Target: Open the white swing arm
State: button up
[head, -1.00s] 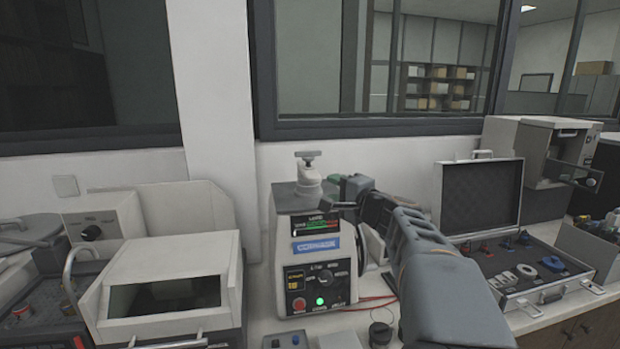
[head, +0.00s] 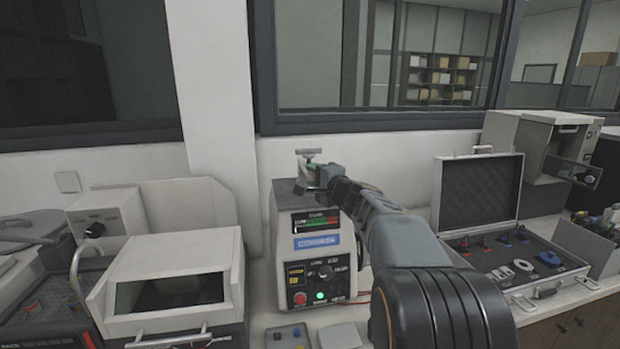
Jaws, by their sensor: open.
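The mounting press (head: 312,255) stands on the bench in the middle of the head view, with a display, a blue label, a knob and lit buttons on its front. The white swing arm (head: 308,153) is on top of it, and only its upper part with a flat grey T-shaped handle shows. My gripper (head: 312,180) is open at the swing arm, just below the handle, and hides its lower part. I cannot tell whether the fingers touch the swing arm or are only around it.
A white box-shaped machine with a window (head: 170,285) stands to the left. An open case (head: 480,205) with small red, white and blue parts lies to the right. A small grey control box (head: 287,337) is in front of the press. A wall and window are behind.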

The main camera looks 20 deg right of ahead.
grip_shut()
